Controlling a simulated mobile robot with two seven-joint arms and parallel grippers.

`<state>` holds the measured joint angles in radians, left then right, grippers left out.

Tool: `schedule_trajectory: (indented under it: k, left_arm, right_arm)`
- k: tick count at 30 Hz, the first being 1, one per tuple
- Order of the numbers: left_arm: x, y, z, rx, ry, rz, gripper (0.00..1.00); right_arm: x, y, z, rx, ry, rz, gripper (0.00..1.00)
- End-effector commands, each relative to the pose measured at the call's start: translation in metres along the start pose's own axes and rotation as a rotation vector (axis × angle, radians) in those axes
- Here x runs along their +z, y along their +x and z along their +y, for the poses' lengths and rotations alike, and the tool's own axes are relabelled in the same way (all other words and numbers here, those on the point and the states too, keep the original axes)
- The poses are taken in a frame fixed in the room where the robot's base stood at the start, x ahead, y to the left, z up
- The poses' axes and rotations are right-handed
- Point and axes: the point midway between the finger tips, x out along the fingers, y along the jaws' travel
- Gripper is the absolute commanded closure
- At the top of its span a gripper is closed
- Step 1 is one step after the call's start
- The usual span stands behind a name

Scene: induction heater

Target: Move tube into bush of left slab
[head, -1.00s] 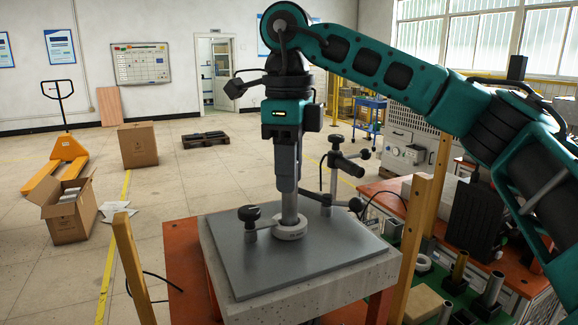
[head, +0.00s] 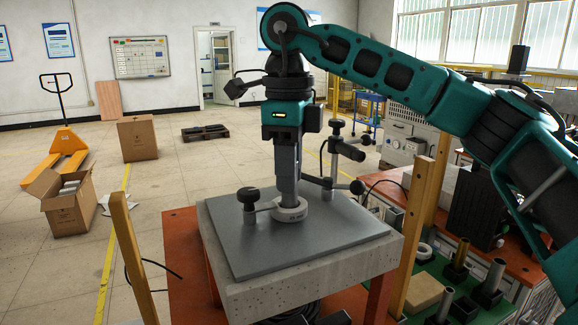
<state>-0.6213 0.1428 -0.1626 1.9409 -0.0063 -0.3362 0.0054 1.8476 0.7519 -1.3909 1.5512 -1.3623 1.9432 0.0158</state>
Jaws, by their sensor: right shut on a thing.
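A grey metal plate (head: 262,247) lies on the concrete slab (head: 300,291). A pale ring-shaped bush (head: 289,213) sits on the plate, held by a small clamp arm. My right gripper (head: 288,193) points straight down over the bush. It is shut on an upright grey tube (head: 288,201), of which only a short part shows below the fingers. The tube's lower end meets the bush opening; how deep it goes is hidden. My left gripper is not in view.
Black clamp knobs (head: 248,199) and a post (head: 335,150) stand close around the bush. Wooden posts (head: 126,256) flank the slab. At the right, a green surface holds a metal tube (head: 491,280), a brass tube (head: 459,256) and a white ring (head: 423,251).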

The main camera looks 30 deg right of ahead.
Motion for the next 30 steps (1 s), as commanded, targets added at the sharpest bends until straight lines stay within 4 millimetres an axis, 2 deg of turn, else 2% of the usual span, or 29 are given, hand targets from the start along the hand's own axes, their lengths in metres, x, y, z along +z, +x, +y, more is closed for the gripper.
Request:
schedule_trajectory:
  k: [5,6,15,24,28,30]
  left_arm:
    - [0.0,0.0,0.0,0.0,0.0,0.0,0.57]
    - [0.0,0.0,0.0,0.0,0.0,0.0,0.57]
    - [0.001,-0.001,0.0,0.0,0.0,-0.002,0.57]
    - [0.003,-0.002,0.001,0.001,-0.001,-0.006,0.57]
    - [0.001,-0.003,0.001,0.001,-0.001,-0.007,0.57]
    - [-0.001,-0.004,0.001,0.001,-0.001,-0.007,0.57]
  right_arm:
    - [0.0,-0.001,0.0,-0.001,0.0,-0.001,1.0]
    - [0.0,-0.001,0.0,-0.001,0.0,-0.001,0.73]
    - [0.0,-0.001,0.0,-0.001,0.0,0.0,0.45]
    - [0.0,-0.003,0.0,-0.001,0.0,0.0,0.44]
    - [0.001,-0.019,0.0,-0.003,0.0,-0.002,0.44]
    - [0.001,-0.033,0.0,-0.003,0.001,-0.003,0.44]
